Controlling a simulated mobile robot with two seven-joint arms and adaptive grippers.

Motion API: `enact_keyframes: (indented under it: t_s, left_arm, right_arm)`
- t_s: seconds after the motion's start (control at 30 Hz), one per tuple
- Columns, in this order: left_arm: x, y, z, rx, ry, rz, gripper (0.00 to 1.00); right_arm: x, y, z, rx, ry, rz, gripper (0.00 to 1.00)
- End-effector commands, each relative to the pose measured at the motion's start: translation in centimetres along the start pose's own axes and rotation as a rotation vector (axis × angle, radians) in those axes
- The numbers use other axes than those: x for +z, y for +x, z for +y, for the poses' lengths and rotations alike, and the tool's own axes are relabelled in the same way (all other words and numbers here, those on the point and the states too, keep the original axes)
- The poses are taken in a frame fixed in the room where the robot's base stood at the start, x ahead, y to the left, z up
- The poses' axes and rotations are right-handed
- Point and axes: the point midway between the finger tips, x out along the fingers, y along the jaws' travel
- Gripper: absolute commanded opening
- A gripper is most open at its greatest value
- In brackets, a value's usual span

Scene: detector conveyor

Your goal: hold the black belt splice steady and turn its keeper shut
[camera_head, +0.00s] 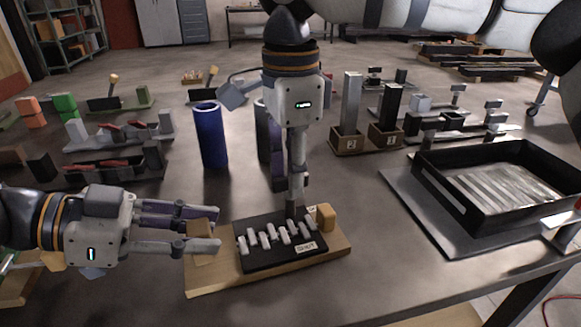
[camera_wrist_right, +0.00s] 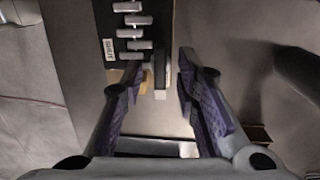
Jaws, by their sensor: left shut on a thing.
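The black belt splice (camera_head: 280,258) lies on a wooden board with two rows of pale pegs and a SHUT label (camera_head: 306,248). It also shows in the right wrist view (camera_wrist_right: 104,22). My left gripper (camera_head: 211,229) is shut on a tan block (camera_head: 201,240) at the board's left end. My right gripper (camera_head: 295,205) points down over the splice's far side. In the right wrist view its fingers (camera_wrist_right: 168,72) stand apart around a narrow upright bar (camera_wrist_right: 160,72), perhaps the keeper, with a gap on the right. Fingertip contact is unclear.
A tan block (camera_head: 326,216) stands at the board's right end. A blue cylinder (camera_head: 210,136) and two wooden holders (camera_head: 349,145) with upright bars stand behind. A black tray (camera_head: 446,192) is at right. The table between board and tray is clear.

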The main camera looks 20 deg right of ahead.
Motion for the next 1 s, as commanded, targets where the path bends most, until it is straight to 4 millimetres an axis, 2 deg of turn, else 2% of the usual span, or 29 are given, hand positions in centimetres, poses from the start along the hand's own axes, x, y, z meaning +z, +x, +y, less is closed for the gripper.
enact_keyframes:
  t_s: [0.03,0.1,0.57,1.0]
  left_arm:
    - [0.0,0.0,0.0,0.0,-0.001,0.0,0.0]
    - [0.0,0.0,0.0,0.0,-0.001,0.0,0.0]
    - [0.0,0.0,0.0,0.0,-0.001,0.0,0.0]
    - [0.01,0.01,0.0,0.0,-0.001,0.0,0.0]
  right_arm:
    - [0.0,-0.02,0.0,0.0,0.0,0.0,0.16]
    - [0.0,-0.03,0.0,0.0,0.0,0.0,0.0]
    - [0.02,-0.09,-0.01,-0.002,0.054,0.0,0.0]
    - [0.05,-0.11,-0.02,-0.002,0.391,-0.001,0.0]
